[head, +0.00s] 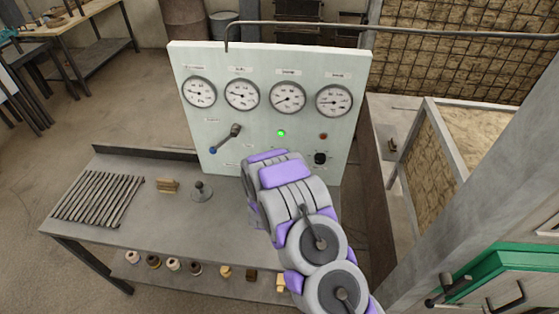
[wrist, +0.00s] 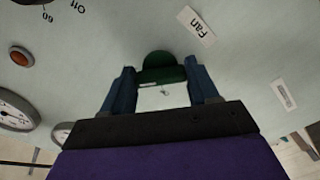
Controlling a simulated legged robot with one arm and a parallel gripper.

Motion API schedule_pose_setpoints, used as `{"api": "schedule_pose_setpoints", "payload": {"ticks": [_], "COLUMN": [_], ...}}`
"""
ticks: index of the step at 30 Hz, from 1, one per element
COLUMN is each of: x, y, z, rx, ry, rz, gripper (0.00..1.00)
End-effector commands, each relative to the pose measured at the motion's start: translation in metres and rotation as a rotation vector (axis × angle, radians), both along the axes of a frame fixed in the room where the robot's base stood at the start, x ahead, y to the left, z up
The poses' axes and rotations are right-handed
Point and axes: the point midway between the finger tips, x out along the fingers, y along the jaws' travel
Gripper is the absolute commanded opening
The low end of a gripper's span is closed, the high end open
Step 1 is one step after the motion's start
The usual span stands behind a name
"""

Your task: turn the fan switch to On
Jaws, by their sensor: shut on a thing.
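In the wrist view, my gripper (wrist: 162,84) has its two blue fingers on either side of a dark green rounded piece, the fan switch (wrist: 160,66). It is close to the pale panel face. A "Fan" label (wrist: 197,25) is beside it, upside down in this view. The switch's On and Off marks are not readable, so its setting cannot be told. In the head view, the control panel (head: 225,58) stands upright on the bench. My purple and grey arm reaches its lower middle and hides the fingers and the switch.
A lit green lamp (head: 281,133) shows just above my arm, with a red lamp (head: 323,136) and black dial (head: 320,158) to the right. A stand (head: 202,191) and several rods (head: 97,198) lie on the bench.

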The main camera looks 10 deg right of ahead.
Motion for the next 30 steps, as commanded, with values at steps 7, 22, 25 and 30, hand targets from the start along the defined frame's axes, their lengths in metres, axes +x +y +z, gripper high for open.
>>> {"api": "schedule_pose_setpoints", "payload": {"ticks": [7,22,25,30], "x": [-0.0028,-0.0028,-0.0028,-0.0025], "y": [-0.0016,-0.0001,0.0002,0.0008], "z": [-0.008,-0.0089,-0.009,-0.0063], "rx": [0.085,0.112,0.113,0.112], "ry": [-0.01,-0.017,-0.016,-0.022], "rz": [-0.005,-0.004,-0.003,-0.002], "gripper": [0.29,0.29,0.61,0.78]}}
